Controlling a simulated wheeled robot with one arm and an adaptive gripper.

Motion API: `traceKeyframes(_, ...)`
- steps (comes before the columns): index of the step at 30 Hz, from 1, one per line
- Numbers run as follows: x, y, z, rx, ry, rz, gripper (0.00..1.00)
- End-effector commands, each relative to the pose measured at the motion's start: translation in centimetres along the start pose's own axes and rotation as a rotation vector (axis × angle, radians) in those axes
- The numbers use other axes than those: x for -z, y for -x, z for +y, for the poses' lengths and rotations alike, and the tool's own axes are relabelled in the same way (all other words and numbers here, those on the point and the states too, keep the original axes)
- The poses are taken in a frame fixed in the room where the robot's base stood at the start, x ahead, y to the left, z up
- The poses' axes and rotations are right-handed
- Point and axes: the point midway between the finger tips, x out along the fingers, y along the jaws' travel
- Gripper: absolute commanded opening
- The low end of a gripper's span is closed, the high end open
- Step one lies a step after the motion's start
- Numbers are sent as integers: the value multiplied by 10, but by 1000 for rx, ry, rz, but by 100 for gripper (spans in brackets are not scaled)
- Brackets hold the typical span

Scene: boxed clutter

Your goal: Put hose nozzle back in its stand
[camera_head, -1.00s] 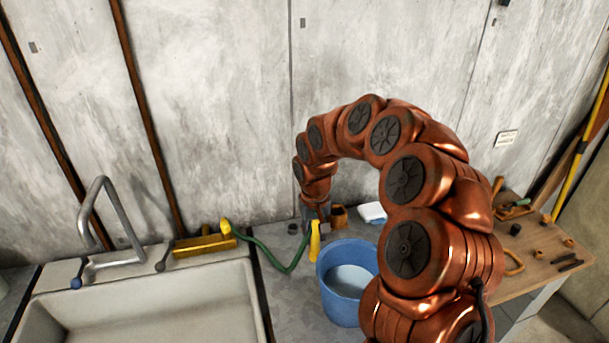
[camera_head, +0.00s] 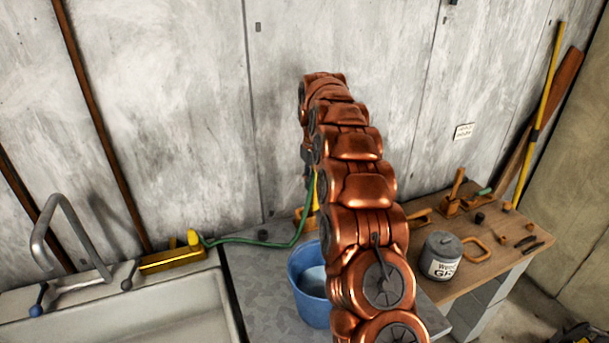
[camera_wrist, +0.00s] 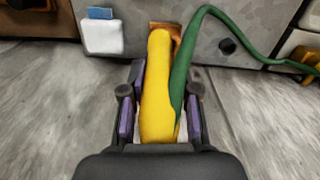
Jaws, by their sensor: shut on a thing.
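The hose nozzle (camera_wrist: 157,90) is yellow and joins a green hose (camera_wrist: 215,20). In the wrist view it lies lengthwise between the fingers of my gripper (camera_wrist: 160,100), which is shut on it. In the head view a strip of the nozzle (camera_head: 315,190) shows beside my arm, above the counter; my arm mostly hides my gripper. An orange-brown holder (camera_head: 304,220), which looks like the stand, is on the counter below the nozzle, partly behind my arm. In the wrist view the holder (camera_wrist: 177,32) shows behind the nozzle's far end. I cannot tell whether they touch.
A blue bucket (camera_head: 307,290) stands in front of the holder. The sink (camera_head: 150,310) and a yellow box (camera_head: 172,259) are at left. A wooden bench (camera_head: 490,235) with a grey can (camera_head: 441,257) and tools is at right. A white box (camera_wrist: 103,37) is near the holder.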

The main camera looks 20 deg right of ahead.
Motion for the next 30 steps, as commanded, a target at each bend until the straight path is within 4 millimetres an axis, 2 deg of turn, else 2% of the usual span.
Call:
traceKeyframes(5,19,2,8,-2,107,2,0)
traceKeyframes(15,42,2,-2,1,340,5,0)
traceKeyframes(30,46,2,-7,3,406,3,0)
